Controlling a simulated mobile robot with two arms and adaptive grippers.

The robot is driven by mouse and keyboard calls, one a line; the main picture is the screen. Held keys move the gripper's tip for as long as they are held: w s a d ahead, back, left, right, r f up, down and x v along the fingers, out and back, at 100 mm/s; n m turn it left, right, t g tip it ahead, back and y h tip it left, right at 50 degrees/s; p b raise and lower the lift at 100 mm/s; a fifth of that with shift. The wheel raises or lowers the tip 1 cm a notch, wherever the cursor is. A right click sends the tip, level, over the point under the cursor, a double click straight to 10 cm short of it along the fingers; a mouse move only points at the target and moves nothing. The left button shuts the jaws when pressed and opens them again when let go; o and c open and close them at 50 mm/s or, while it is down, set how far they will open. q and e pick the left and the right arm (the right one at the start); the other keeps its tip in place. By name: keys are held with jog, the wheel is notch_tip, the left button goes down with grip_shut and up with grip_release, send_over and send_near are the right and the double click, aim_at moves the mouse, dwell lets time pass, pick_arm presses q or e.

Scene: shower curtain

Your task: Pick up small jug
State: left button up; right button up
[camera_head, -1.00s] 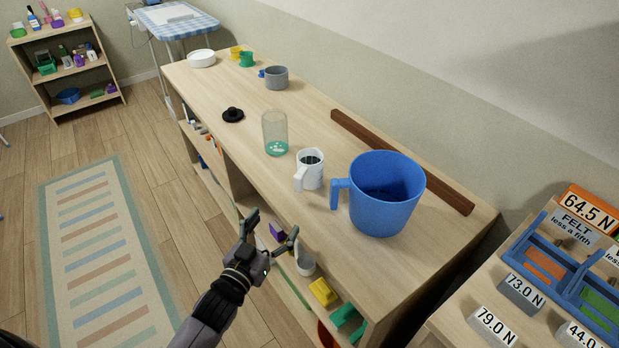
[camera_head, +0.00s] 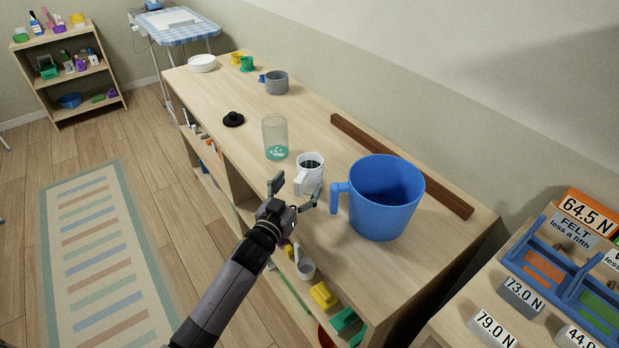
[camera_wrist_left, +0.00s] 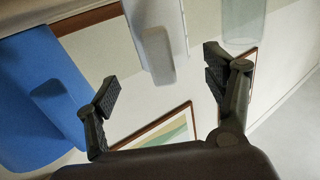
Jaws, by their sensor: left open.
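The small white jug (camera_head: 313,162) stands upright on the wooden counter, with dark contents or a dark interior and its handle (camera_head: 300,187) facing me. My left gripper (camera_head: 297,188) is open at the counter's front edge, just in front of this handle. In the left wrist view the white handle (camera_wrist_left: 158,55) shows between and beyond the two open fingertips (camera_wrist_left: 160,78). I cannot tell whether it is fully between the fingers; they are not closed on it. My right gripper is in neither view.
A large blue jug (camera_head: 385,200) stands close on the right of the small jug. A clear glass (camera_head: 275,140) stands close on its left. Behind is a brown wooden strip (camera_head: 400,165). Shelves below the counter hold a yellow item (camera_head: 323,295).

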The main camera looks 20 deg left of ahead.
aim_at(303, 176)
pick_arm(q)
jog(key=w, duration=0.4)
jog(key=shift+w+d+f, duration=0.1)
jog(key=shift+w+f, duration=0.05)
jog(key=shift+w, duration=0.15)
jog(key=shift+c, duration=0.5)
grip_shut()
dwell(0.3)
